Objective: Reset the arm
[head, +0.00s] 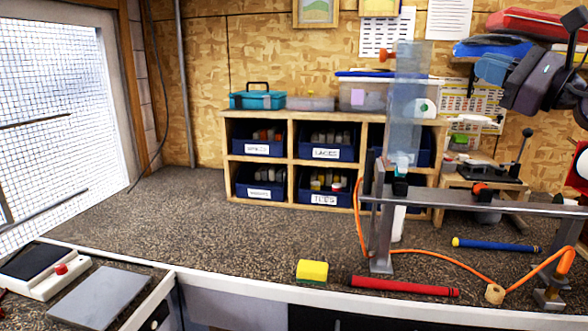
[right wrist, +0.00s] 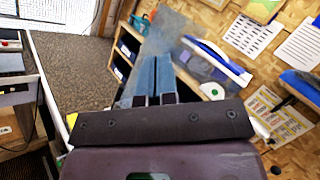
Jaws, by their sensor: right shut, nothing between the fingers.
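My right gripper (head: 482,68) is raised at the upper right of the head view. Its blue fingers point left, towards a tall translucent panel (head: 412,100), and seem apart from it. In the right wrist view the fingers (right wrist: 158,85) lie together with nothing between them. The panel also shows there (right wrist: 165,35), beyond the fingertips. My left gripper is in neither view.
A grey metal stand (head: 382,230) with a long beam rises from the bench. An orange hose (head: 425,255), a red grip (head: 405,286), a blue grip (head: 497,245) and a yellow block (head: 312,270) lie around it. Shelves with blue bins (head: 258,145) stand behind. The left-middle surface is clear.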

